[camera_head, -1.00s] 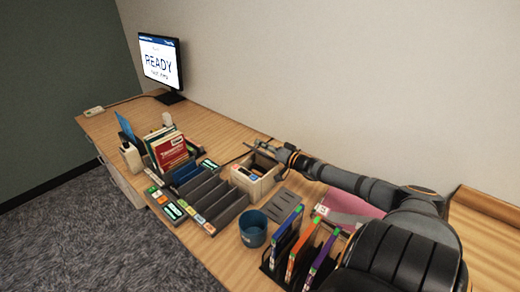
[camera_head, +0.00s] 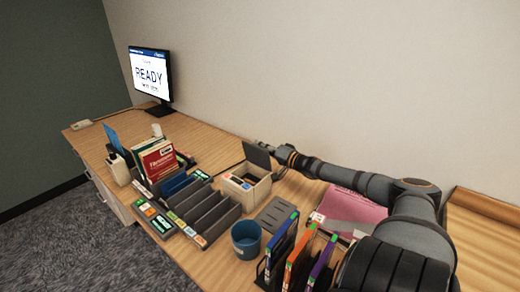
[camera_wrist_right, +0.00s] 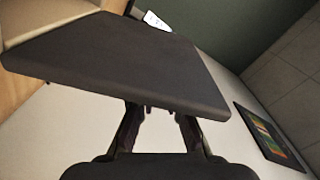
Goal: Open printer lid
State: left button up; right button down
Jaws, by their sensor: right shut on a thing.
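The printer is a small beige box (camera_head: 236,192) on the desk, with coloured labels on its front. Its dark flat lid (camera_head: 257,156) stands raised at the back of the box, so the box is open at the top. My right gripper (camera_head: 277,153) is at the lid's right edge, shut on it. In the right wrist view the lid (camera_wrist_right: 120,62) fills the upper middle, and the right gripper's fingers (camera_wrist_right: 160,108) meet its near edge; the fingertips are partly hidden by it. My left gripper is not in view.
A grey sorter rack (camera_head: 208,214) stands left of the printer. A blue cup (camera_head: 246,240) and upright coloured folders (camera_head: 297,258) are in front. A grey slotted plate (camera_head: 276,213) lies to the right. A monitor (camera_head: 150,76) stands at the far left.

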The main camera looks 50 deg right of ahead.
jog(key=shift+d+f, duration=0.15)
jog(key=c, duration=1.4)
grip_release()
jog(key=shift+d+f, duration=0.1)
jog(key=shift+d, duration=0.05)
jog(key=shift+c, duration=0.2)
